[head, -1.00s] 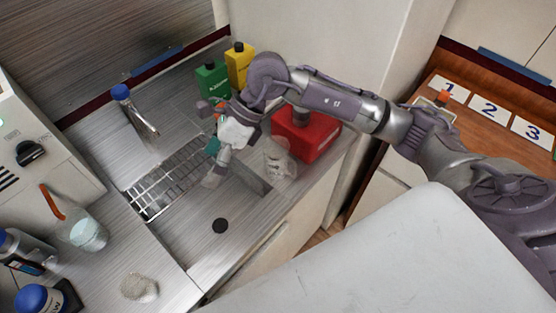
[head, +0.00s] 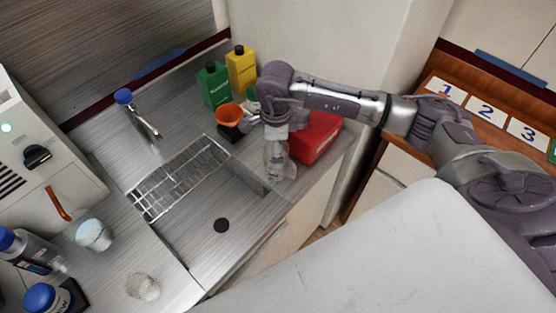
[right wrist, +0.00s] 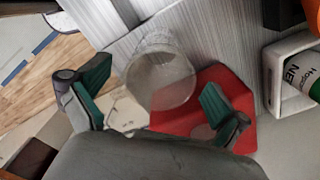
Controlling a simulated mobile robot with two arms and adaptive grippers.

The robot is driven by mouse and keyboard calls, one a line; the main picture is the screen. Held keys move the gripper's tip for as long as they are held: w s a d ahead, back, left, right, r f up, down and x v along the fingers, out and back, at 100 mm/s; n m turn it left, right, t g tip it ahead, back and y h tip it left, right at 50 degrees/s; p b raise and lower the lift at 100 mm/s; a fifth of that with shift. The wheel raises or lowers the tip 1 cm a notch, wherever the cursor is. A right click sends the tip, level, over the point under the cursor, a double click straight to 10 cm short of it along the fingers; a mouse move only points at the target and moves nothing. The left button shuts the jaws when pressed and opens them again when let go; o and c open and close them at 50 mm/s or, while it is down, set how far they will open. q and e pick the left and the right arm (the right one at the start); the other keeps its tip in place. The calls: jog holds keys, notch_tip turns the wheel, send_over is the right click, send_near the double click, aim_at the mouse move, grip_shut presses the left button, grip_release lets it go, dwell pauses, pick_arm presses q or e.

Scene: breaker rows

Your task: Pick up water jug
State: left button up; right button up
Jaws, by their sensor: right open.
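A clear, see-through jug (head: 284,168) stands on the metal counter at the front of the red container, right of the sink. In the right wrist view the jug (right wrist: 160,77) shows its round rim between my fingers. My right gripper (right wrist: 157,80) is open, with one dark green finger on each side of the jug and no clear contact. In the head view my right gripper (head: 277,152) points down over the jug and partly hides it. My left gripper is out of view.
The red container (head: 318,136) is close beside the jug. An orange funnel (head: 229,114), a green bottle (head: 213,86) and a yellow bottle (head: 241,68) stand behind. The sink with its rack (head: 181,178) is left. Clear vessels (head: 143,287) stand at the front left.

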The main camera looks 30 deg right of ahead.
notch_tip(320, 180, down, 4)
jog(key=p, duration=0.2)
jog(key=shift+s+d+f+p, duration=0.15)
jog(key=shift+p, duration=0.15)
jog(key=shift+f, duration=0.45)
jog(key=shift+s, duration=0.1)
jog(key=c, duration=1)
